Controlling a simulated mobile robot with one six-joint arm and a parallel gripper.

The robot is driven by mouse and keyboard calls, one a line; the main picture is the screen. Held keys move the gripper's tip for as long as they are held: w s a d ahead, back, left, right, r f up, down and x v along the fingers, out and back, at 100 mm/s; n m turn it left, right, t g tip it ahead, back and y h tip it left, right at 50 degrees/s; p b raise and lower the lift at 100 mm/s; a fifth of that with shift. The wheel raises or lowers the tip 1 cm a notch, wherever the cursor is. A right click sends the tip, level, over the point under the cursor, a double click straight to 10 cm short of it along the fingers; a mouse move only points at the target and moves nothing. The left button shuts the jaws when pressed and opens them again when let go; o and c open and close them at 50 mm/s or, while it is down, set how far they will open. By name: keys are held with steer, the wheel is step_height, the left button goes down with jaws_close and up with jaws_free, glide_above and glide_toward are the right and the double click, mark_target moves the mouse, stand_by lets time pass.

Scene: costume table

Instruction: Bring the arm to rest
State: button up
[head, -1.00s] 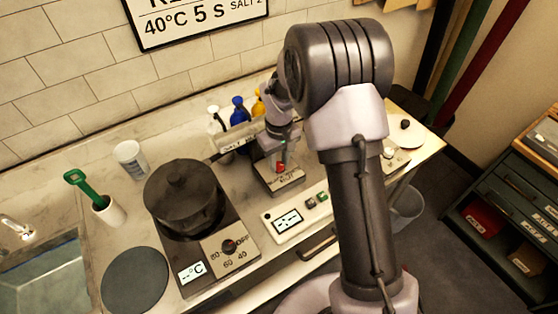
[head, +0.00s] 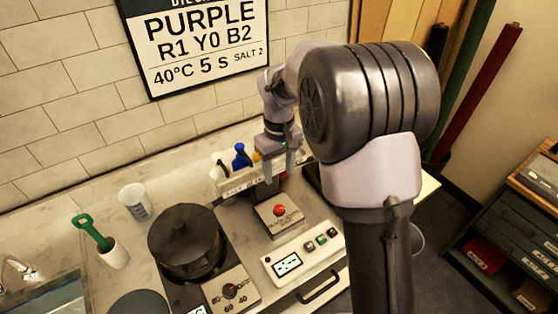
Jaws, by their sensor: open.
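My gripper (head: 279,173) hangs from my raised arm in the head view, pointing down with its two fingers apart and nothing between them. It is above and behind a small box with a red button (head: 279,210) on the counter. The fingers look clear of the button. My arm's large elbow and upper link cover the right part of the counter.
A black lidded pot (head: 187,240) stands on a hotplate at left. A white control panel (head: 302,254) lies right of it. Blue bottle (head: 242,155), white beaker (head: 135,201) and green-handled tool (head: 92,233) stand along the counter. A wall sign (head: 200,40) hangs behind.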

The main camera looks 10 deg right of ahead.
steer(key=shift+r, duration=0.85)
steer(key=s+a+r+m+t+y+b, duration=0.1)
steer(key=s+r+m+t+b, duration=0.1)
steer(key=s+b, duration=0.35)
steer(key=s+a+r+m+t+b, duration=0.1)
steer(key=s+r+m+b, duration=0.15)
steer(key=s, duration=0.65)
steer(key=s+f+m+t+b, duration=0.1)
steer(key=s+f+b, duration=0.1)
steer(key=s, duration=0.4)
steer(key=s+a+f+m+t+y+b, duration=0.1)
steer(key=s+f+m+b, duration=0.1)
steer(key=s, duration=0.3)
steer(key=shift+s+a+f+t, duration=0.3)
steer(key=shift+s+f+t, duration=0.05)
steer(key=shift+t, duration=0.05)
steer(key=shift+m, duration=0.25)
